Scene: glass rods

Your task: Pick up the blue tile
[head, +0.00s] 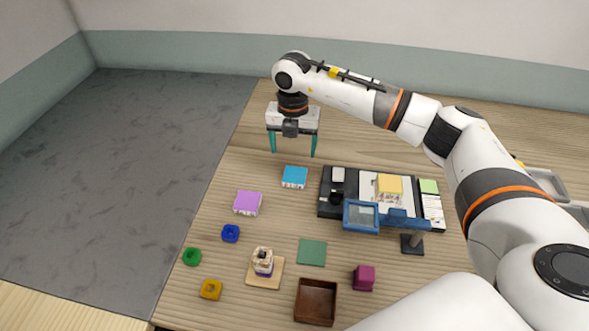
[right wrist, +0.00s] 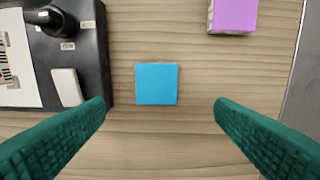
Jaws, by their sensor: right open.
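The blue tile (head: 295,177) lies flat on the wooden table, left of the black board. In the right wrist view the blue tile (right wrist: 157,84) shows as a bright blue square between and beyond the two green fingers. My right gripper (head: 293,155) points down above the table, just behind the tile. It is open and empty, and its fingers (right wrist: 160,108) stand wide apart on either side of the tile without touching it. My left gripper is not in view.
A purple tile (head: 248,202) lies left and nearer. The black board (head: 326,207) with a blue-framed piece (head: 361,216) stands close right of the blue tile. Rings, a stacked piece on a coaster (head: 264,281), a green square (head: 312,252) and a brown tray (head: 300,302) lie nearer.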

